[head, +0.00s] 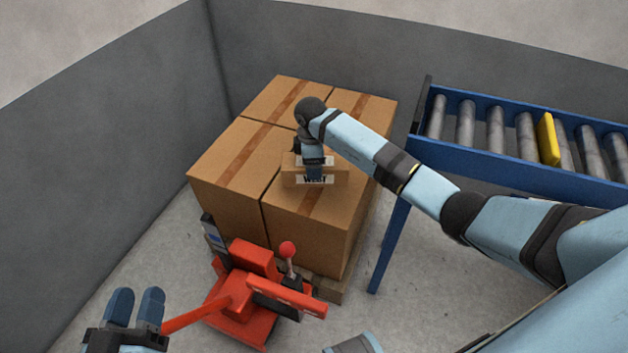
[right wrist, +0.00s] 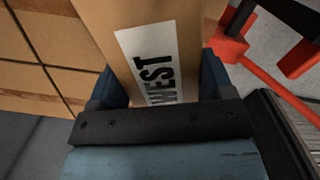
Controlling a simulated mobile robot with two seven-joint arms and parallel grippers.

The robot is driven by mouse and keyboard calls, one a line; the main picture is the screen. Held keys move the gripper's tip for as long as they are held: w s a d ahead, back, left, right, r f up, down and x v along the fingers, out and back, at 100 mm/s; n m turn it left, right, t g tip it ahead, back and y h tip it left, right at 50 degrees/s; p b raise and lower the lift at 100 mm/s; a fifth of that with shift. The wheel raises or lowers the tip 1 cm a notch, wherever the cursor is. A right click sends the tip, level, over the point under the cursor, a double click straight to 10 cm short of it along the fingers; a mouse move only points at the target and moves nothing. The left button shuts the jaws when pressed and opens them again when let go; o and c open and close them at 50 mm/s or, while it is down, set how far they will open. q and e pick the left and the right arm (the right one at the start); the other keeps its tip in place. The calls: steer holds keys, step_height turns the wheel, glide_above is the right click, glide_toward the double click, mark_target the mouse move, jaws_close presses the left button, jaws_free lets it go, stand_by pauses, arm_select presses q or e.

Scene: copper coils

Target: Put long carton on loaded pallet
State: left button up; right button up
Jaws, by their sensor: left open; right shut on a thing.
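The long carton (head: 330,173) is a small brown box with a white label. It is at the top of the front right large box of the loaded pallet (head: 327,288). My right gripper (head: 314,172) is shut on the carton from above. In the right wrist view the carton (right wrist: 195,30) sits between the two blue fingers, and its label reads "WEST". I cannot tell whether the carton touches the box under it. My left gripper (head: 134,308) is open and empty at the lower left, away from the pallet.
Several large taped boxes (head: 235,165) stand on the pallet. A red pallet jack (head: 245,290) is in front of it. A blue roller conveyor (head: 500,160) with a yellow piece (head: 548,138) stands at the right. Grey walls (head: 110,150) close off the left and back.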

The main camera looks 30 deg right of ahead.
step_height(320, 180, down, 2)
steer(key=shift+f, duration=0.1)
step_height(320, 180, down, 4)
steer(key=shift+r+b, duration=0.15)
steer(key=shift+b, duration=0.75)
arm_select(q)
steer(key=r, duration=0.1)
steer(key=d+r+t+h, duration=0.1)
steer(key=shift+s+r+h, duration=0.2)
steer(key=shift+r+h, duration=0.1)
arm_select(e)
steer(key=shift+f, duration=0.25)
steer(key=o, duration=1.1)
arm_select(q)
steer(key=shift+f, duration=0.1)
